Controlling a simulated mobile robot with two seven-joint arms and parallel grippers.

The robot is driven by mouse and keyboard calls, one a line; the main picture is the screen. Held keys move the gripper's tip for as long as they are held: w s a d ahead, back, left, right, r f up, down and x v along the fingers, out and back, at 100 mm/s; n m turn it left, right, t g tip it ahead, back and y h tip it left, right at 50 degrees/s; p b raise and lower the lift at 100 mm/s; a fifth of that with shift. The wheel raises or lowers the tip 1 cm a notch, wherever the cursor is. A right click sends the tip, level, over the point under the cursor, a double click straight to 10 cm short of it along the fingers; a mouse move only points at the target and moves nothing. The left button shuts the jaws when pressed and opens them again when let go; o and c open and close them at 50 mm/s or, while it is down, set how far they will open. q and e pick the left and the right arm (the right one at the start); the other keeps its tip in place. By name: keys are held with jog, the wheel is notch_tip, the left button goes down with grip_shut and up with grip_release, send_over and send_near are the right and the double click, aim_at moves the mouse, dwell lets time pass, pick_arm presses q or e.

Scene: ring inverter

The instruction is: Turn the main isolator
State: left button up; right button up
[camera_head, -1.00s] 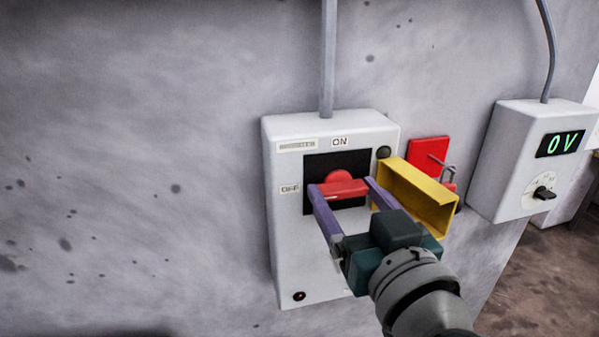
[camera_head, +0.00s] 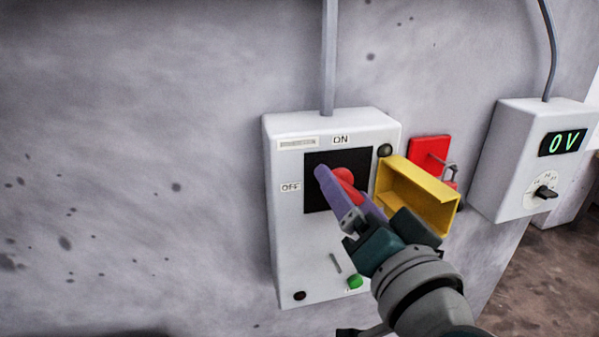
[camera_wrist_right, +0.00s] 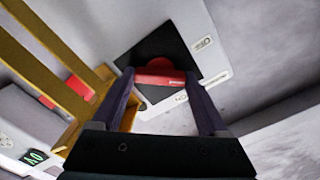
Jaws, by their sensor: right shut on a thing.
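The main isolator is a white wall box (camera_head: 312,255) with a black square plate (camera_head: 313,200), marked ON above and OFF to the left. Its red handle (camera_head: 344,177) is partly hidden behind my fingers in the head view, so its exact angle is hard to tell there. My right gripper (camera_head: 346,187) is shut on the red handle, with one purple finger at each side. The right wrist view shows the red handle (camera_wrist_right: 160,79) spanning between the two fingers. My left gripper is not in view.
A yellow open guard (camera_head: 420,195) sticks out right of the handle, close to my right gripper. Behind it is a red plate (camera_head: 428,150) with a padlock-like shackle. A meter box (camera_head: 510,165) reading 0 V hangs further right. A green button (camera_head: 355,282) sits low on the isolator.

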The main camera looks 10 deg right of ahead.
jog(key=shift+m+b, duration=0.75)
jog(key=shift+m, duration=4.25)
jog(key=o, duration=1.1)
jog(key=s+b, duration=0.1)
jog(key=s, duration=0.9)
jog(key=shift+d+b, duration=0.15)
jog(key=shift+b, duration=0.25)
